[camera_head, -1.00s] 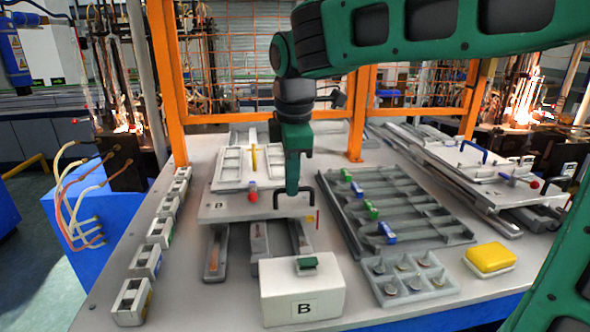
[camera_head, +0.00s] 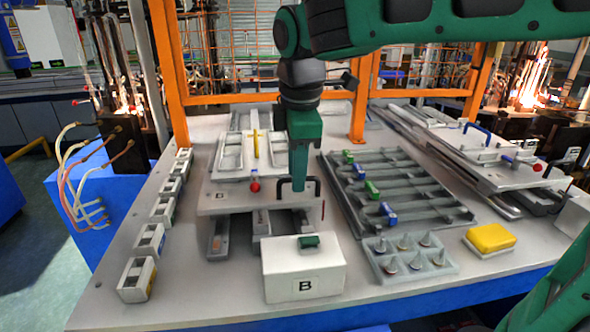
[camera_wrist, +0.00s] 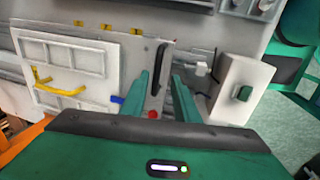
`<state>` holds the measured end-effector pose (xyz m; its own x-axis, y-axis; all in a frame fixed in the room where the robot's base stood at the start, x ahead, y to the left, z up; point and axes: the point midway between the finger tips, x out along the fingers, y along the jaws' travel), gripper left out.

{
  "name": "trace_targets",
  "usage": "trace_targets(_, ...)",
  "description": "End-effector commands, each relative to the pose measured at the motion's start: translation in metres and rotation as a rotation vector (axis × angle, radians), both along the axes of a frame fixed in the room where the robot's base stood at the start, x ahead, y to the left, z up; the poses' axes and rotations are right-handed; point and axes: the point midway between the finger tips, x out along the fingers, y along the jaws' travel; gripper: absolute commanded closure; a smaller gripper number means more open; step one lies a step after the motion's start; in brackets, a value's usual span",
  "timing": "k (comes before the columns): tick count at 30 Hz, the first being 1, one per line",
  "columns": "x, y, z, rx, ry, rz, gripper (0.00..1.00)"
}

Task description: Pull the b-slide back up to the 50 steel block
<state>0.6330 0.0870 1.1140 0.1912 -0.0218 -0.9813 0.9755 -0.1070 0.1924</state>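The b-slide (camera_head: 232,202) is a flat grey plate on rails, with a white panelled tray on its rear part. A black bar handle (camera_head: 312,183) stands at its front right; it also shows in the wrist view (camera_wrist: 160,62). My gripper (camera_head: 298,188) points down at this handle. In the wrist view my gripper (camera_wrist: 160,82) is open, its two green fingers apart with the handle between and beyond them. I cannot tell whether they touch it. A small grey block (camera_head: 262,223) sits on the rails before the slide; its marking is unreadable, so I cannot confirm it is the 50 block.
A white box marked B (camera_head: 304,277) stands in front of the rails. A red knob (camera_head: 254,187) is on the slide. A grey rack (camera_head: 395,200) with coloured blocks, a cup tray (camera_head: 412,262) and a yellow-topped box (camera_head: 490,238) are to the right.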

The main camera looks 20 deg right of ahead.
Motion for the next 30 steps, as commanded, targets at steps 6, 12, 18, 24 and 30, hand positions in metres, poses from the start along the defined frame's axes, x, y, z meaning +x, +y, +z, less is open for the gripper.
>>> trace_targets(6, -0.002, 0.0, 0.017, 0.001, -0.004, -0.002, 0.72)
trace_targets(12, -0.009, 0.001, 0.053, 0.001, -0.003, -0.003, 0.72)
trace_targets(18, -0.015, 0.001, 0.086, 0.001, -0.002, -0.002, 0.72)
trace_targets(24, -0.019, 0.001, 0.103, 0.0, 0.001, -0.002, 0.72)
trace_targets(30, -0.02, 0.002, 0.105, 0.0, 0.001, -0.002, 0.72)
